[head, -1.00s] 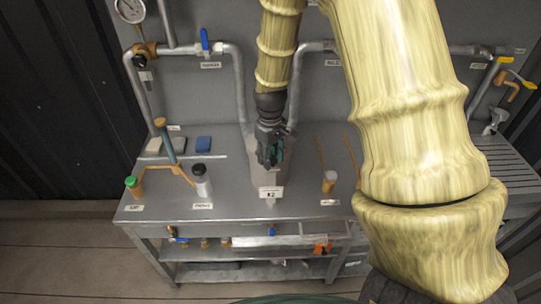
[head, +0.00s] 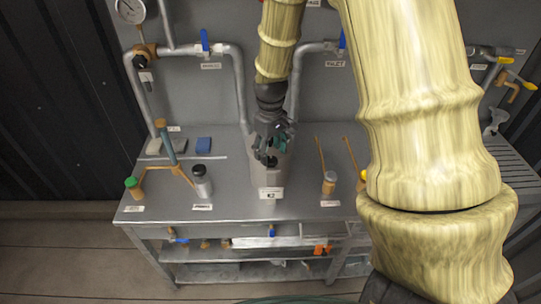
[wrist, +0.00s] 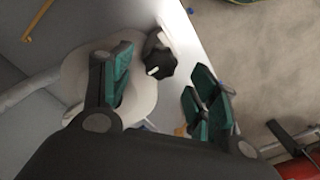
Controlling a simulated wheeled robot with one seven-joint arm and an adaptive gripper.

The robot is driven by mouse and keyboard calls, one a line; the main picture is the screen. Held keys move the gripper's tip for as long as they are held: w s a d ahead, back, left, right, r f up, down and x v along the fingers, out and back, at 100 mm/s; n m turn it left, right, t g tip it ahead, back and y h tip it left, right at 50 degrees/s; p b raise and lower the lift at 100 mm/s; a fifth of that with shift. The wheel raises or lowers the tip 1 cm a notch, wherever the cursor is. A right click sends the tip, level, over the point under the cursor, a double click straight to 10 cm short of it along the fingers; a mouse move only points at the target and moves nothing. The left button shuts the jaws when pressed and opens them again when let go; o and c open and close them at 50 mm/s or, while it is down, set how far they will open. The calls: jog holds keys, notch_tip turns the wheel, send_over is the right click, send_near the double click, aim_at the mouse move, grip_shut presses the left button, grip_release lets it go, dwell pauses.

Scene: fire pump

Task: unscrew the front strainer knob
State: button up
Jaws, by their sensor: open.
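The front strainer knob (wrist: 162,65) is black and lobed, with a small white mark, in the wrist view. It sits at the edge of the pale strainer body (wrist: 80,82). In the head view the grey strainer housing (head: 271,178) stands on the bench, and I cannot make out the knob for certain beneath my gripper. My gripper (head: 268,157) is over the housing, pointing down. In the wrist view its green-padded fingers (wrist: 163,86) are spread, with the knob beyond and between them. Nothing is held, and I cannot tell whether a finger touches the knob.
On the bench (head: 235,205), a silver bottle (head: 202,182) and a green-capped bottle (head: 134,187) stand left. Pipes with blue-handled valves (head: 205,42) run behind. The front bench strip is mostly clear.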

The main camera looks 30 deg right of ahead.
aim_at(270, 159)
notch_tip(270, 159, up, 9)
dwell(0.4)
dwell(0.5)
